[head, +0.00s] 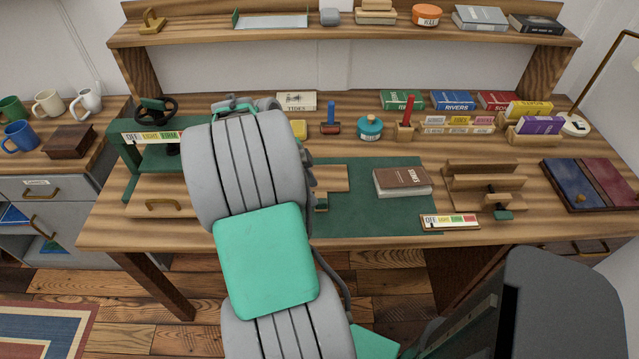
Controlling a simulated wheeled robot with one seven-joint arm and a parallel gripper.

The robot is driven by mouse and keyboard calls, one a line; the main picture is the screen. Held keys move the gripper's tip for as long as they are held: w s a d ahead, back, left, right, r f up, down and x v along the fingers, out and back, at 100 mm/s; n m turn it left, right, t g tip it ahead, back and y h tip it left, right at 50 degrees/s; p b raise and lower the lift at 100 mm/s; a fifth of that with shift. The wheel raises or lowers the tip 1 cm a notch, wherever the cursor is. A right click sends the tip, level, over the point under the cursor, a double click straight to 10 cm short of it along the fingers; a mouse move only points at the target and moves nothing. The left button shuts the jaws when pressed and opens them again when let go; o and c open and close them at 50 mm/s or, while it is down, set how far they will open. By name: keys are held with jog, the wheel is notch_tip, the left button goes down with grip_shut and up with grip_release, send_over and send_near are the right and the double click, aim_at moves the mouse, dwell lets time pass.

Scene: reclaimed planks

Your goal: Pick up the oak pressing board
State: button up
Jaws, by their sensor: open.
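A pale wooden board (333,178), which looks like the oak pressing board, lies flat on the green mat (395,215) near the middle of the bench. Its left part is hidden behind my arm. Another flat wooden board with a brass handle (150,204) lies at the bench's front left, below the green press (150,165); my arm covers its right end. My arm reaches up from the bottom over the bench. Its jaws are hidden behind my own links, so I cannot see whether they touch either board.
A brown book (402,182) lies on the mat, right of the pale board. A wooden stand (484,188) and a label strip (449,222) are farther right. Several books, a teal bottle (370,128) and tools line the back. A shelf (350,30) runs above.

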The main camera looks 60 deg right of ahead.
aim_at(321, 201)
jog(key=x, duration=0.5)
jog(key=shift+s+d, duration=0.15)
jog(key=shift+c, duration=0.5)
jog(key=shift+r, duration=0.1)
grip_shut()
